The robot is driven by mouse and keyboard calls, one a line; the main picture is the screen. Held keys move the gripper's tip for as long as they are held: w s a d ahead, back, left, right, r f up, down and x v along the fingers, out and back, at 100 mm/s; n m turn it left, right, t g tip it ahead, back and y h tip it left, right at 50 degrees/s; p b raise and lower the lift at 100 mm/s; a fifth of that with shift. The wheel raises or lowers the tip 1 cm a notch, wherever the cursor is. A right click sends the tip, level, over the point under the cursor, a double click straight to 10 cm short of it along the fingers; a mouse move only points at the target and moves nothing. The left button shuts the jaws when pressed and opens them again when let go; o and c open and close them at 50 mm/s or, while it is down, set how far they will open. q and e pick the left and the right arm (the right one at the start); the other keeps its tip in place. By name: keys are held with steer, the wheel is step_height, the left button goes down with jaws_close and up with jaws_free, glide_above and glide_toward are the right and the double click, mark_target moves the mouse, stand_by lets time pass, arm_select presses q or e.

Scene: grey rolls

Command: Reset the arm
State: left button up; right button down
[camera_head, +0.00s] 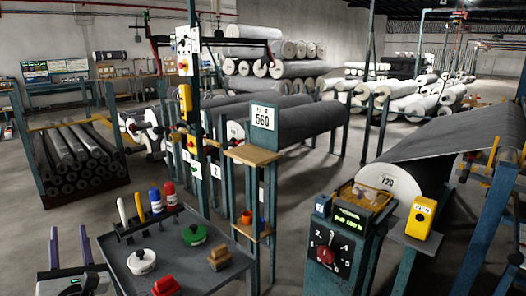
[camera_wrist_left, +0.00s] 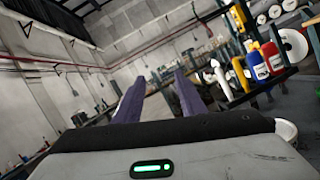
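The task names only the arm. My left gripper (camera_head: 69,236) is at the lower left of the head view, left of the dark tool tray (camera_head: 120,262). Its two fingers point up and stand apart, with nothing between them. In the left wrist view the fingers of the left gripper (camera_wrist_left: 160,78) are also apart and empty, tilted toward the far wall and ceiling.
The tray holds a white tape roll (camera_head: 141,261), a green one (camera_head: 195,234), a red item (camera_head: 166,286), and a brown block (camera_head: 219,257). Bottles and handled tools stand in its rack. A control box (camera_head: 330,250) and large grey roll (camera_head: 400,185) are at the right.

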arm_select(q)
steer(key=a+r+m+t, duration=0.1)
steer(key=a+r+m, duration=0.1)
steer(key=a+r, duration=0.2)
steer(key=s+d+f+n+g+h, duration=0.25)
steer(key=s+d+f+n, duration=0.2)
steer(key=f, duration=0.55)
steer(key=s+d+f+n+g+h, duration=0.1)
steer(key=s+d+f+n+h, duration=0.25)
steer(key=f+n, duration=0.45)
steer(key=s+d+f+n+g+h, duration=0.2)
steer(key=s+d+f+n+h, duration=0.15)
steer(key=f, duration=0.75)
steer(key=s+d+f+n+g+h, duration=0.2)
steer(key=s+d+f+n+h, duration=0.1)
steer(key=s+d+f+n, duration=0.35)
steer(key=s+d+f+n+g+h, duration=0.25)
steer(key=s+d+n, duration=0.4)
steer(key=s, duration=0.35)
steer(key=d+n+h, duration=0.1)
steer(key=d+n, duration=0.2)
steer(key=d, duration=0.8)
steer(key=shift+w+f+t, duration=0.15)
steer(key=shift+w+t, duration=0.15)
steer(key=shift+t, duration=0.1)
